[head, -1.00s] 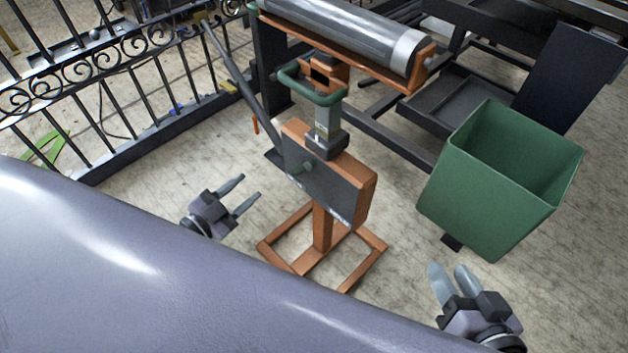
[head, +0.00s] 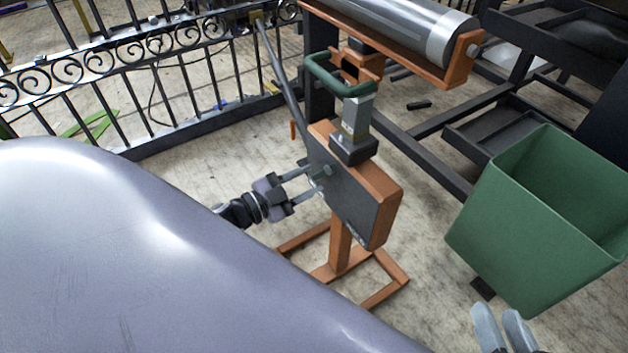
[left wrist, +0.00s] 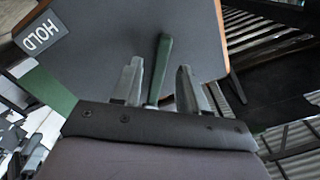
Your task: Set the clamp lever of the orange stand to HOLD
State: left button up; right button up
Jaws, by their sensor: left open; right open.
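The orange stand (head: 382,205) stands on an orange floor frame, with a dark plate on the side facing my left gripper. The clamp lever (left wrist: 161,68) is a narrow green bar in front of that plate; in the head view only its small green end (head: 327,170) shows. A HOLD label (left wrist: 41,35) is on the plate, upper left in the left wrist view. My left gripper (head: 311,182) is open at the plate, with the lever between its fingers; I cannot tell whether they touch it. My right gripper (head: 497,318) is open and empty at the bottom edge.
A green bin (head: 490,235) stands right of the stand. A metal roller (head: 420,25) lies in an orange cradle above, beside a green handle (head: 322,75). A black iron fence (head: 175,85) is at the back left. My grey body covers the lower left.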

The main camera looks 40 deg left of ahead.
pick_arm(q)
jog(key=shift+x, duration=1.1)
pick_arm(e)
jog(key=shift+d, duration=0.2)
pick_arm(q)
grip_shut()
